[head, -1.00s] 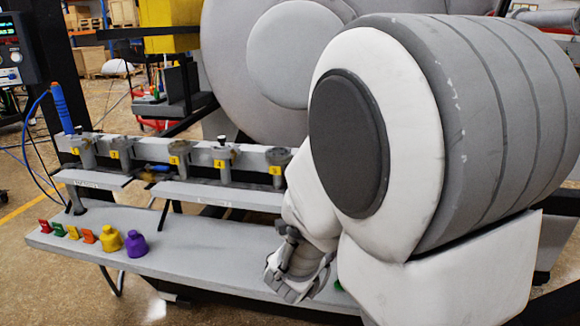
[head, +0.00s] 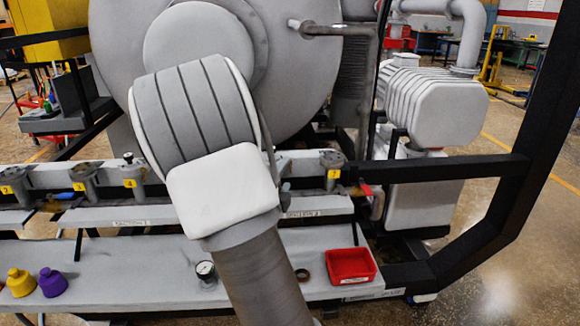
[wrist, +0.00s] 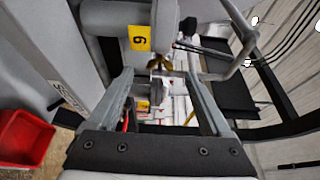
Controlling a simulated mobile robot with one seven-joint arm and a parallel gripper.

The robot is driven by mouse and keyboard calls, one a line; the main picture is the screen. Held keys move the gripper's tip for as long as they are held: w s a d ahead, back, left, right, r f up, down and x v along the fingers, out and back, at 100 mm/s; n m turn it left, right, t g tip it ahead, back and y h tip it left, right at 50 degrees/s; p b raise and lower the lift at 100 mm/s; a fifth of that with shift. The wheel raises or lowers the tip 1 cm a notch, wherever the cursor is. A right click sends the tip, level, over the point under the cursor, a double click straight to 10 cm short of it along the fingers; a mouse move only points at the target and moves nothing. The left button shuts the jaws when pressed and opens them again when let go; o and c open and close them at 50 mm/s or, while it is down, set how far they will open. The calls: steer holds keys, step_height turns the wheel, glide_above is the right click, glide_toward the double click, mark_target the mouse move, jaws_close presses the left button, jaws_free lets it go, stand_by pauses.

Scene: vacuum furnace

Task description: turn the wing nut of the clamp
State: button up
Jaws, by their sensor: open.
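In the wrist view my gripper (wrist: 160,76) is open, with a finger on each side of the gap and nothing held. A small brass wing nut (wrist: 160,63) shows just beyond the fingertips, roughly centred between them; I cannot tell whether they overlap it in depth. It sits beside a grey clamp body (wrist: 118,22) with a yellow tag (wrist: 140,38) whose digit reads as 6 or 9. In the head view my arm hides the gripper and this clamp. Clamps tagged 3 (head: 82,180), 4 (head: 130,175) and 7 (head: 332,165) stand along the rail.
A red bin (head: 351,265) stands on the shelf (head: 130,258), and also shows in the wrist view (wrist: 22,135). A gauge (head: 205,270), a dark ring (head: 302,275) and yellow and purple knobs (head: 20,283) lie on the shelf. A black frame (head: 490,210) bounds the right side.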

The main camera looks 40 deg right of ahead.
mark_target(290, 168)
steer(key=x, duration=0.5)
steer(key=shift+w+d, duration=0.25)
steer(key=shift+d, duration=0.05)
jaws_close()
